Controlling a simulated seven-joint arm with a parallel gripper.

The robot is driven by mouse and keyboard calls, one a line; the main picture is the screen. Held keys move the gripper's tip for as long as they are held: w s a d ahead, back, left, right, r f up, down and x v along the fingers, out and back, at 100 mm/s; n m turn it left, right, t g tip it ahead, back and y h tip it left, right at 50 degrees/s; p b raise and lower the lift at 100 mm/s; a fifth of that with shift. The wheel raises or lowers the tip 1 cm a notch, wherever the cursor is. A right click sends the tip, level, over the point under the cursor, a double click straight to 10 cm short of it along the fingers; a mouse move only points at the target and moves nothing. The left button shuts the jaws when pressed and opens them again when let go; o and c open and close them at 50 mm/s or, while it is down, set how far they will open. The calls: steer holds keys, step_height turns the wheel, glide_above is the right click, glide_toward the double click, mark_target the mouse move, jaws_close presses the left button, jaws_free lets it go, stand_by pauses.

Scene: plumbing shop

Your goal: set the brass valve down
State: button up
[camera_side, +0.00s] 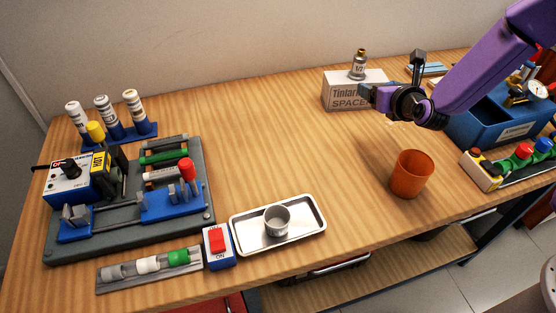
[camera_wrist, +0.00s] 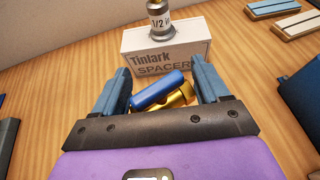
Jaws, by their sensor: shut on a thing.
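The brass valve (camera_wrist: 180,98) with a blue handle (camera_wrist: 158,91) is between the two fingers of my gripper (camera_wrist: 162,80) in the wrist view. My gripper is shut on it. In the side view my gripper (camera_side: 374,96) is at the right end of a white box, above the table; whether the valve touches anything cannot be told. The fingers mostly hide the valve there. The white box (camera_side: 342,97), marked Tinlark SPACER, stands just beyond the valve in the wrist view (camera_wrist: 160,58). A grey and brass fitting marked 1/2 (camera_side: 358,68) stands on it.
An orange cup (camera_side: 411,174) stands in front of my gripper. A metal tray (camera_side: 252,240) holds a small grey cup (camera_side: 277,220). The middle of the wooden table (camera_side: 255,140) is clear.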

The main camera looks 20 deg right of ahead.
steer(key=s+a+n+y, duration=0.3)
steer(key=s+a, duration=0.2)
steer(key=a, duration=0.4)
steer(key=s+a+n+y, duration=0.2)
steer(key=s+a+y, duration=0.1)
steer(key=s+a, duration=0.4)
glide_above(274, 157)
steer(key=f, duration=0.9)
steer(key=shift+s+f, duration=0.1)
steer(key=shift+s, duration=0.1)
steer(key=shift+w+a+f, duration=0.1)
steer(key=shift+w+f, duration=0.05)
steer(key=shift+f, duration=1.65)
steer(key=shift+f, duration=0.15)
steer(key=o, duration=1.1)
steer(key=shift+o, duration=0.2)
steer(key=v, duration=1.2)
steer(key=shift+r, duration=0.35)
